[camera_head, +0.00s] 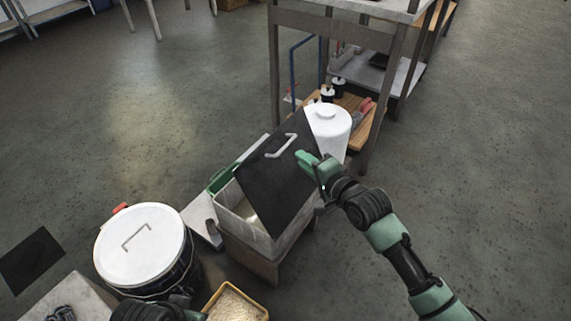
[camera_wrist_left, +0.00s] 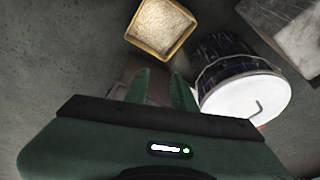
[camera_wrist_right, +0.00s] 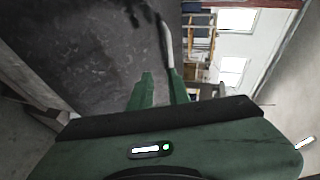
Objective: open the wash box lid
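The wash box (camera_head: 232,212) is a pale grey bin on a low stand in the middle of the head view. Its black lid (camera_head: 268,180) is tilted up, leaving an opening at the left through which pale contents show. A grey bar handle (camera_head: 282,146) is on the lid's upper part. My right gripper (camera_head: 312,166) is at the lid's right edge, beside the handle. In the right wrist view its fingers (camera_wrist_right: 162,90) are apart, with the handle (camera_wrist_right: 165,40) just beyond them. My left gripper (camera_wrist_left: 162,85) is open and empty.
A white-lidded drum (camera_head: 140,245) stands left of the box, with a yellow-rimmed tray of grains (camera_head: 236,303) in front. A white canister (camera_head: 329,128) stands close behind the lid. A metal rack (camera_head: 345,18) is at the back. Open floor lies at the right.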

